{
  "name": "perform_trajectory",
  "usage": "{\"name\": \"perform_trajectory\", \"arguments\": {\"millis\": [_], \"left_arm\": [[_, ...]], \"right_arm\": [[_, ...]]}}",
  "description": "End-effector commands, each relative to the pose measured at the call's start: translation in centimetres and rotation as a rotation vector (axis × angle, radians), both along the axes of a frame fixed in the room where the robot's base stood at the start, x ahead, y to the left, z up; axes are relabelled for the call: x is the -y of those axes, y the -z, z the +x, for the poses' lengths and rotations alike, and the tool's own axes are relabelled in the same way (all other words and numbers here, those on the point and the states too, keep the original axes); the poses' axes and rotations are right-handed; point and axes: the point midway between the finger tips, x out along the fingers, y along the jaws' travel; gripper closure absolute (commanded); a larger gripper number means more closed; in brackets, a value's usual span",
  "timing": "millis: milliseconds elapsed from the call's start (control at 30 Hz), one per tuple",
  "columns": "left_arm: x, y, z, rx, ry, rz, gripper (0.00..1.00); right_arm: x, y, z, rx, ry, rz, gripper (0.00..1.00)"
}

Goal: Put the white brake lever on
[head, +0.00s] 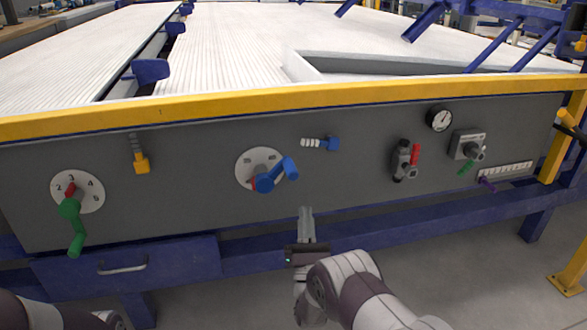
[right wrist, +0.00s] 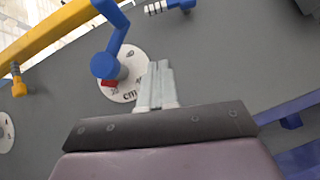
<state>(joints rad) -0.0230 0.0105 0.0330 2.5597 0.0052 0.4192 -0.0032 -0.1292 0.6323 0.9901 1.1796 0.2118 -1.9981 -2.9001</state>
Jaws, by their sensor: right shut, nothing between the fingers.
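I see no lever that is plainly white on the grey panel (head: 220,200). A blue crank lever (head: 265,183) sits on a round white dial (head: 248,160) in the panel's middle; the lever (right wrist: 118,20) and dial (right wrist: 128,88) also show in the right wrist view. A small blue knob with a white ribbed stem (head: 312,142) is to their upper right. My right gripper (head: 306,210) is shut and empty, below and right of the dial, apart from the lever; its fingers (right wrist: 157,72) also show in the right wrist view. My left gripper is out of view.
A green lever (head: 72,225) and a yellow knob (head: 141,163) are at left. A red-handled valve (head: 406,160), a gauge (head: 439,118), a green-handled switch (head: 468,150) and a purple lever on a white scale (head: 488,185) are at right. A yellow rail (head: 220,105) runs above.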

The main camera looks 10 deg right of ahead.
Motion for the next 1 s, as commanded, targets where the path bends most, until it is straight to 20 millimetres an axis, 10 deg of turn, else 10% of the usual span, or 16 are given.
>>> {"name": "perform_trajectory", "arguments": {"millis": [567, 1000], "left_arm": [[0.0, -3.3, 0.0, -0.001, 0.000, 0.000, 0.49], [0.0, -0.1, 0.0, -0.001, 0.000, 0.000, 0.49]], "right_arm": [[0.7, -5.6, 5.0, 0.005, 0.067, -0.070, 1.00], [1.6, -10.8, 7.0, 0.005, 0.065, -0.069, 1.00]]}}
